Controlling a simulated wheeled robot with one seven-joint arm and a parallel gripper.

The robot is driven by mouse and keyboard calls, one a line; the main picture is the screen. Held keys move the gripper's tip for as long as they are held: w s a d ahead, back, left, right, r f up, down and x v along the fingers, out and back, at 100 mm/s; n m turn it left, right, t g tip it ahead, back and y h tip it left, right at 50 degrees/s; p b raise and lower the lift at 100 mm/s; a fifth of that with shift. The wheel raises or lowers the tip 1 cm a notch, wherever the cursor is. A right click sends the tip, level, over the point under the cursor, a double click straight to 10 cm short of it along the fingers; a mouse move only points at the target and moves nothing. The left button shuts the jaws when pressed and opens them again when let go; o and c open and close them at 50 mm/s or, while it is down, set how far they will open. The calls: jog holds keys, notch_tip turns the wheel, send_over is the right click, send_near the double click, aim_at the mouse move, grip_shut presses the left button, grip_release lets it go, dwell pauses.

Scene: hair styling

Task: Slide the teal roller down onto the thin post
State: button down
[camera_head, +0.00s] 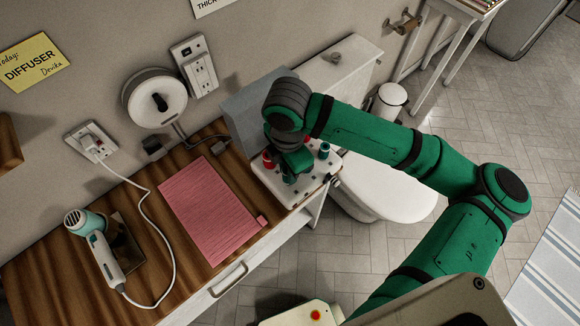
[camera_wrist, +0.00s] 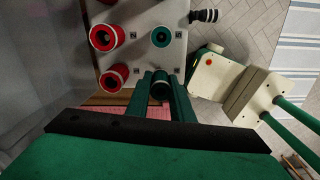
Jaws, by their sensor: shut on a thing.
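My gripper (camera_wrist: 160,84) is shut on a teal roller (camera_wrist: 160,91), whose round end shows between the two green fingers in the wrist view. In that view it appears at the lower edge of the white roller board (camera_wrist: 137,50). In the head view my gripper (camera_head: 291,168) is over the board (camera_head: 292,200), and my wrist hides part of it. Another teal roller (camera_wrist: 161,37) stands on the board; it also shows in the head view (camera_head: 324,150). The thin post cannot be made out, and the held roller's height above the board cannot be told.
Red rollers (camera_wrist: 106,38) stand on the board on the left in the wrist view. A pink mat (camera_head: 212,210) lies on the wooden counter (camera_head: 165,285), with a hair dryer (camera_head: 98,250) and its cord farther left. A toilet (camera_head: 385,195) is right of the board.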

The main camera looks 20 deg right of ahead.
jog(key=shift+s+f, duration=0.1)
jog(key=shift+f, duration=0.6)
jog(key=shift+f, duration=0.75)
jog(key=c, duration=1.5)
grip_release()
jog(key=shift+d, duration=0.1)
notch_tip(320, 180, up, 11)
jog(key=shift+f, duration=0.1)
jog(key=shift+w, duration=0.2)
